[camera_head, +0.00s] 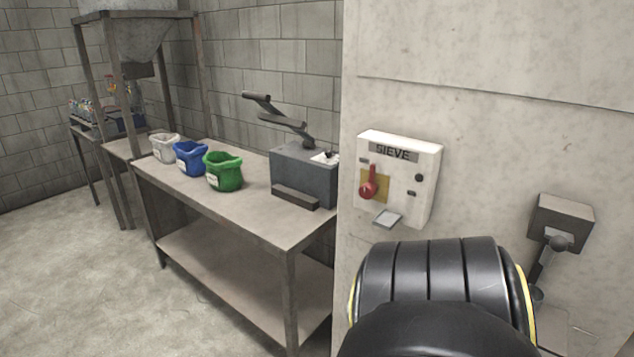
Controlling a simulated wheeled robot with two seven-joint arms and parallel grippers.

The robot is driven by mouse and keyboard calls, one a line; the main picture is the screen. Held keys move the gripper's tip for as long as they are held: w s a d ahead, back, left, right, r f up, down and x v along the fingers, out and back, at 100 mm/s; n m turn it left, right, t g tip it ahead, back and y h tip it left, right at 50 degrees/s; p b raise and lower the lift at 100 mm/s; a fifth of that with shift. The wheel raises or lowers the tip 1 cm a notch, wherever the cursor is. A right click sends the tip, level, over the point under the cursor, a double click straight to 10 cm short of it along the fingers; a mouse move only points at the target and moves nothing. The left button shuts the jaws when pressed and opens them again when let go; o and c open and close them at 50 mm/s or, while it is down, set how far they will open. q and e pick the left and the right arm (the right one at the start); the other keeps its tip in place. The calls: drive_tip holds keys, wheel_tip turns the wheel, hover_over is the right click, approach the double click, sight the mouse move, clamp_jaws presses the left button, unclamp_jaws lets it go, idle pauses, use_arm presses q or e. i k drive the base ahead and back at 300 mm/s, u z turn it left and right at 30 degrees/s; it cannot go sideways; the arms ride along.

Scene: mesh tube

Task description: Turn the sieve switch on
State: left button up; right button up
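A white box labelled SIEVE (397,180) is mounted on the pale wall, right of centre. On its left part is a red lever switch (368,184) on a yellowish plate, with its handle pointing up and its round red base below. A small light grey tab (387,219) sticks out under the box. A thick black ribbed arm link of mine fills the bottom right, below the box and apart from it in the picture. Neither gripper is in view.
A metal table (263,216) along the block wall holds white, blue (190,158) and green bags (223,172) and a grey machine (304,176). A second wall box with a lever (560,222) is at the right. Floor at left is clear.

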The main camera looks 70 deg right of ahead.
sight(367, 190)
drive_tip(key=z, duration=0.85)
drive_tip(key=i, duration=1.1)
drive_tip(key=z, duration=1.25)
